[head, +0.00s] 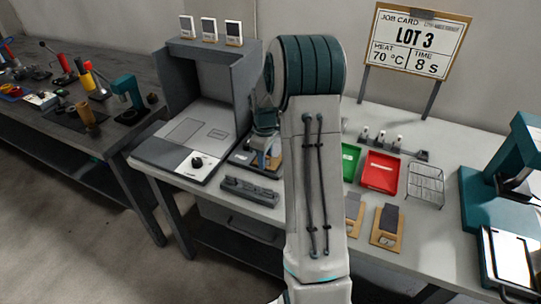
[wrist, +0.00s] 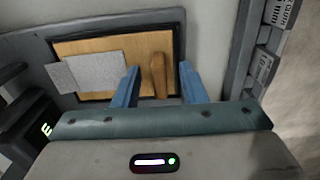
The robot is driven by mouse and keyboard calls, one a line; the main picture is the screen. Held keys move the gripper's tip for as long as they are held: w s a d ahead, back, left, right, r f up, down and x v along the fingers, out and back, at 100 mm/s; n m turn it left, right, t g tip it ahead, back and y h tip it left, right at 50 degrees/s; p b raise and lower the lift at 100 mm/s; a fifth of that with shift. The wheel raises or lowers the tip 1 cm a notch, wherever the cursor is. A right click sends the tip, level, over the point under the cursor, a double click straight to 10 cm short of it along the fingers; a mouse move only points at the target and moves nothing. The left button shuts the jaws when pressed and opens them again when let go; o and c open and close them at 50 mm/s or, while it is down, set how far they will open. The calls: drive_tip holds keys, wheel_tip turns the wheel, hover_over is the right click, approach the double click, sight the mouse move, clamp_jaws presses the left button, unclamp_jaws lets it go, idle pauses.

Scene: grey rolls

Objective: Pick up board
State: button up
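In the wrist view, a wooden board (wrist: 113,46) lies in a dark-edged recess of a grey holder (wrist: 38,52). Two grey pieces (wrist: 97,72) lie on its left part. A rounded wooden handle (wrist: 158,76) stands on its right part. My gripper (wrist: 160,83) is open, with one blue finger on each side of the handle and gaps showing on both sides. In the head view, my gripper (head: 263,143) is low over the bench, left of my arm. Only a wood-coloured patch shows beside it; my arm hides the rest.
A grey booth (head: 210,85) and a slotted grey block (head: 249,191) stand left of my arm. A teal press (head: 522,150) stands far right.

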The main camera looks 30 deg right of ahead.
clamp_jaws()
drive_tip(key=shift+r, duration=0.1)
